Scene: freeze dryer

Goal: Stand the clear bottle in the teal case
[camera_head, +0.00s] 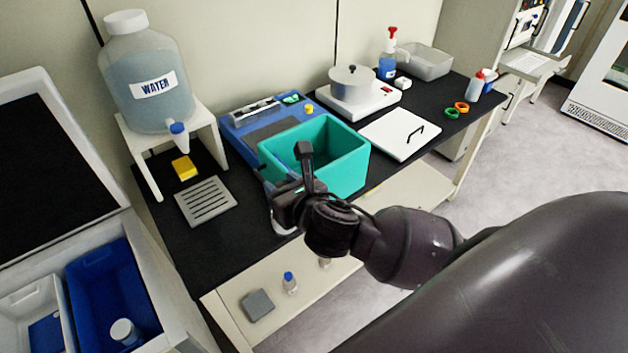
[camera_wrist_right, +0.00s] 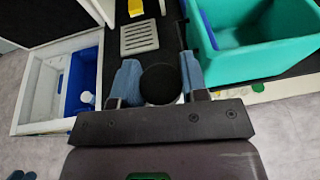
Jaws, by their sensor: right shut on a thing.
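The teal case (camera_head: 345,165) is an open box on the black bench, in front of a blue device; in the wrist view it (camera_wrist_right: 262,68) lies at the upper right. My right gripper (camera_head: 290,195) is at the bench's front edge, just left of and in front of the case. In the wrist view the fingers of my right gripper (camera_wrist_right: 160,76) are shut on both sides of a bottle with a round dark top (camera_wrist_right: 160,84), seen from above. In the head view only a pale lower part of this bottle (camera_head: 283,223) shows; the gripper hides the rest. My left gripper is not in view.
A grey slotted rack (camera_head: 206,201) and yellow block (camera_head: 184,168) lie left of the case. A white lid (camera_head: 401,134) lies right of it. A water jug (camera_head: 148,85) stands at the back left. A small blue-capped bottle (camera_head: 290,284) stands on the lower shelf.

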